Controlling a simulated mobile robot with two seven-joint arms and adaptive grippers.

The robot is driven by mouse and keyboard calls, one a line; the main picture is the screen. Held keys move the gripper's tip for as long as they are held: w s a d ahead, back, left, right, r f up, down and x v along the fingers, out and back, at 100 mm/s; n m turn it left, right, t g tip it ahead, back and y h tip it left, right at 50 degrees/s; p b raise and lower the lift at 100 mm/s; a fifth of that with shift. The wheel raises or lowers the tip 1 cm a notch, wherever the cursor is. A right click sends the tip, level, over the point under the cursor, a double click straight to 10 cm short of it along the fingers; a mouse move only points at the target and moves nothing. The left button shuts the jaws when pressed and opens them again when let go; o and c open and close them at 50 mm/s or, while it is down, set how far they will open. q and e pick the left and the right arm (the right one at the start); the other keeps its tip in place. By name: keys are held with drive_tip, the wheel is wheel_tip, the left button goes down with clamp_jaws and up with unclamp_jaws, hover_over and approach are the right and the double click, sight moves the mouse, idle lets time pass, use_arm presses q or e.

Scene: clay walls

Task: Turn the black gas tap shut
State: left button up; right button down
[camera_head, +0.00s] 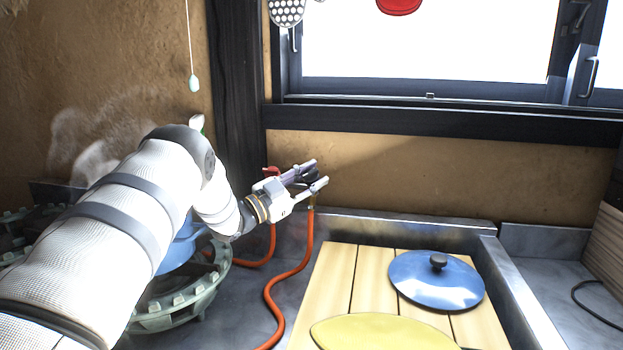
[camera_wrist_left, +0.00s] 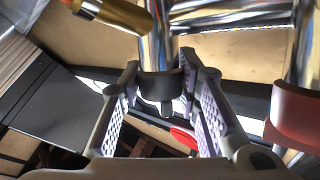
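The black gas tap (camera_wrist_left: 160,86) sits on a chrome pipe in the left wrist view, its short lever pointing towards my palm. My left gripper (camera_wrist_left: 162,72) has its two fingers parted, one on each side of the black tap; I cannot tell whether either touches it. In the head view my left gripper (camera_head: 319,173) is at the wall pipework below the window, its fingers apart and hiding most of the tap. My right gripper is in neither view.
A red tap (camera_wrist_left: 296,112) is beside the black one; it also shows in the head view (camera_head: 271,171). Orange hoses (camera_head: 271,294) run down from the pipework. A green burner (camera_head: 175,306) with a blue pot (camera_head: 182,247) stands left. A blue lid (camera_head: 432,283) lies on wooden boards (camera_head: 335,268).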

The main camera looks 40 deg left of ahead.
sight(311, 172)
use_arm(q)
drive_tip(key=o, duration=0.4)
drive_tip(key=shift+r, duration=0.1)
drive_tip(key=shift+o, duration=0.2)
wheel_tip(311, 172, up, 10)
